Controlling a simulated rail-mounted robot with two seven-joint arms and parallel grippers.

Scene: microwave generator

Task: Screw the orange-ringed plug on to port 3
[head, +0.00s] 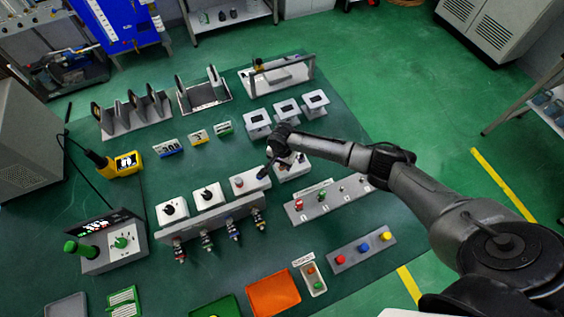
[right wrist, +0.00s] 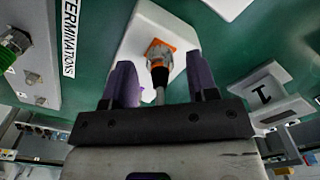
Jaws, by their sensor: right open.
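The orange-ringed plug (right wrist: 158,58) stands on an orange square patch on a white block (right wrist: 143,32). Its dark body and grey tail point toward my right gripper. My right gripper (right wrist: 163,85) is open, with one purple finger on each side of the plug; I cannot tell if they touch it. In the head view my right gripper (head: 278,160) is over the white block (head: 292,172), and the plug is mostly hidden there. The grey terminations strip (head: 325,205) with several numbered ports lies to its right; port 3's number is too small to read surely. My left gripper is out of view.
White blocks with knobs (head: 208,196) stand left of my right gripper, behind a rail with several connectors (head: 208,218). White stands (head: 287,109) are behind it. A button strip (head: 362,250) and an orange tray (head: 274,293) lie in front.

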